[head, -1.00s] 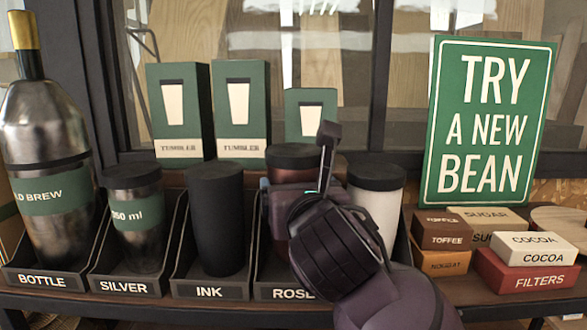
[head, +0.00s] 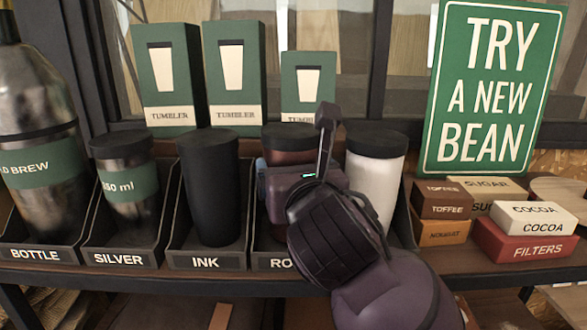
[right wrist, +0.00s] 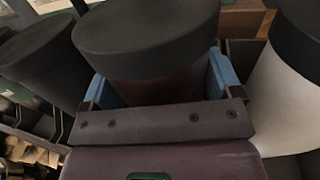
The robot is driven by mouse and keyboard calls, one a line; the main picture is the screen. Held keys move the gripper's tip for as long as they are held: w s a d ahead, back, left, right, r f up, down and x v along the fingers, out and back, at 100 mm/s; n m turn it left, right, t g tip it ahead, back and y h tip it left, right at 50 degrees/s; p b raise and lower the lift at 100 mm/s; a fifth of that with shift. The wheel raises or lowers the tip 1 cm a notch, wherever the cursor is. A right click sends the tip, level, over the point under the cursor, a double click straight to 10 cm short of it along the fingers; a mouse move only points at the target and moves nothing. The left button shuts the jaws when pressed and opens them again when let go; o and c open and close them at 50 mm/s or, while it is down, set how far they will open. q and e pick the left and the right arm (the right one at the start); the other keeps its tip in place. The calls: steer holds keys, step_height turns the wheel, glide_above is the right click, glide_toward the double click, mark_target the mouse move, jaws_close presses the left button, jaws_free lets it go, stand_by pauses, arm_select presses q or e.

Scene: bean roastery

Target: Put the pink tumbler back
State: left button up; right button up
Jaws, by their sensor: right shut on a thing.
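The pink tumbler (head: 288,151) is dark rose with a black lid and stands upright in the slot labelled ROSE. Its lid is slightly higher in the picture than the lids beside it. My right gripper (head: 290,168) is shut on it from the front and hides most of its body. In the right wrist view the tumbler (right wrist: 150,88) sits between the blue fingertips of my right gripper (right wrist: 160,92). Its base is hidden, so I cannot tell whether it touches the slot floor. My left gripper is not in view.
A black INK tumbler (head: 209,190) stands close on the left and a white tumbler (head: 376,175) close on the right. A silver tumbler (head: 130,215) and a large bottle (head: 40,165) are further left. Green tumbler boxes (head: 235,75) stand behind. Small boxes (head: 525,240) lie right.

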steer(key=shift+f, duration=0.45)
steer(key=o, duration=0.8)
steer(key=shift+o, duration=0.3)
steer(key=shift+a, duration=0.15)
